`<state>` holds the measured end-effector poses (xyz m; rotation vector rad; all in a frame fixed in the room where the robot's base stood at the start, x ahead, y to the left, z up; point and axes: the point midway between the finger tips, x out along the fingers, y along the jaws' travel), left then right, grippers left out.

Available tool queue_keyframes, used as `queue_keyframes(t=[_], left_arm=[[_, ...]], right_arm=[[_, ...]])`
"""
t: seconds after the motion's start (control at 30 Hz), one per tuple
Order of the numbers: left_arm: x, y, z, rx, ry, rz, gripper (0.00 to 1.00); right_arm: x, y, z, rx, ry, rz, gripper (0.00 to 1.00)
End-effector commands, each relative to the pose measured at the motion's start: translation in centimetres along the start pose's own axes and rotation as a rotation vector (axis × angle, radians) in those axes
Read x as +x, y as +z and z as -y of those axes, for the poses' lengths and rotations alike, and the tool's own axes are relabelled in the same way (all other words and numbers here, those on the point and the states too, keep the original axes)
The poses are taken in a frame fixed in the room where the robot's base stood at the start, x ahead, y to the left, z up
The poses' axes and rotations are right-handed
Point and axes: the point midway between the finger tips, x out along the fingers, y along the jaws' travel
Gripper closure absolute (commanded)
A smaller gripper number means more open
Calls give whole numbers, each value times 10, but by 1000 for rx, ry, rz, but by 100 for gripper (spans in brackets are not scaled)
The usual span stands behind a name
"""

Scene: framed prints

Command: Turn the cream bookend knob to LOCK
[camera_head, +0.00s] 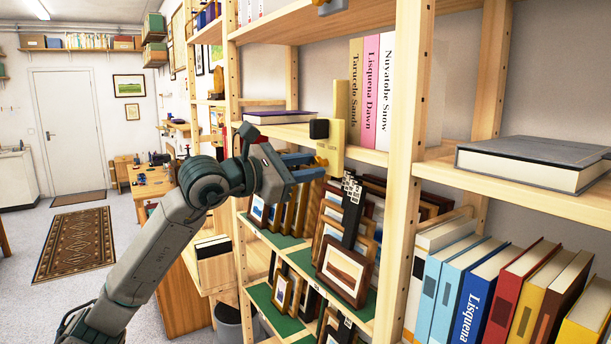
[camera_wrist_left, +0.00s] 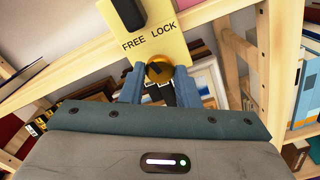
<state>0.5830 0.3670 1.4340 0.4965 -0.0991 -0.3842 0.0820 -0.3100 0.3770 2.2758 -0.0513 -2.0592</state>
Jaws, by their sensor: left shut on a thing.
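The cream bookend (camera_head: 338,122) stands upright on the middle shelf, left of several upright books. A black block (camera_head: 319,128) sticks out from its front. In the left wrist view its cream plate (camera_wrist_left: 172,38) reads FREE on the left and LOCK on the right. The round brass knob (camera_wrist_left: 159,70) sits just below these words and carries a dark mark whose pointing direction I cannot tell. My left gripper (camera_head: 318,166) has its blue fingers (camera_wrist_left: 158,84) shut on the knob from both sides. My right gripper is not in view.
Upright books (camera_head: 370,92) stand right of the bookend, and a flat book (camera_head: 280,117) lies to its left. Framed prints (camera_head: 345,270) crowd the shelf below. A wooden shelf post (camera_head: 408,150) rises at the right. Open floor (camera_head: 130,235) lies to the left.

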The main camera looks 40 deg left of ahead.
Motion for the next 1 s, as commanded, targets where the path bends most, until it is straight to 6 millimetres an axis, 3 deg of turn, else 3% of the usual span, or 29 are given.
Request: queue_keyframes(t=[0.4,1.0], left_arm=[[0,-1,0,393,1,1,94],[0,0,-1,910,0,0,94]], right_arm=[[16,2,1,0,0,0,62],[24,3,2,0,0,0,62]])
